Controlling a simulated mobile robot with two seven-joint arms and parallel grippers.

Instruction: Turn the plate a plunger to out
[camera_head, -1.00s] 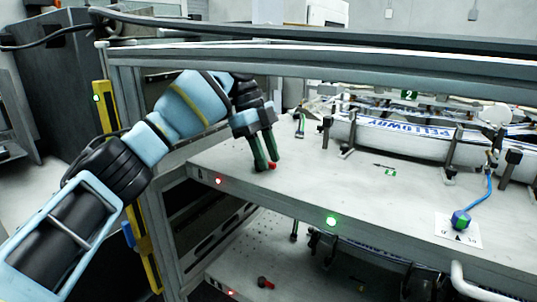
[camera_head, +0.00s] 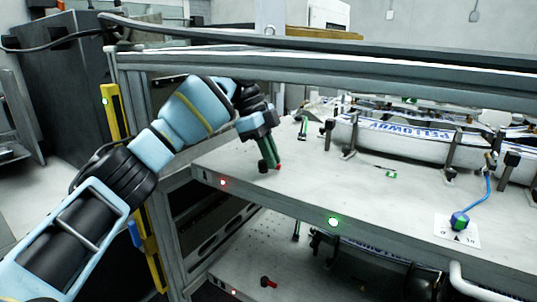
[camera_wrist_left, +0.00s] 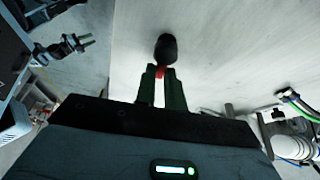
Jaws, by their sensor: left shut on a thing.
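The plunger on the upper plate (camera_head: 230,170) has a black knob (camera_wrist_left: 167,47) and a red part (camera_wrist_left: 161,72), seen in the left wrist view. In the head view its red end (camera_head: 279,166) shows beside my fingertips. My left gripper (camera_head: 269,166) reaches down to the plate near its front left corner. Its green fingers (camera_wrist_left: 162,88) are shut on the plunger, one on each side of the red part. The fingers hide part of the plunger.
A white roll (camera_head: 400,138) lies behind. A similar red-and-black handle (camera_head: 267,282) is on the lower shelf.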

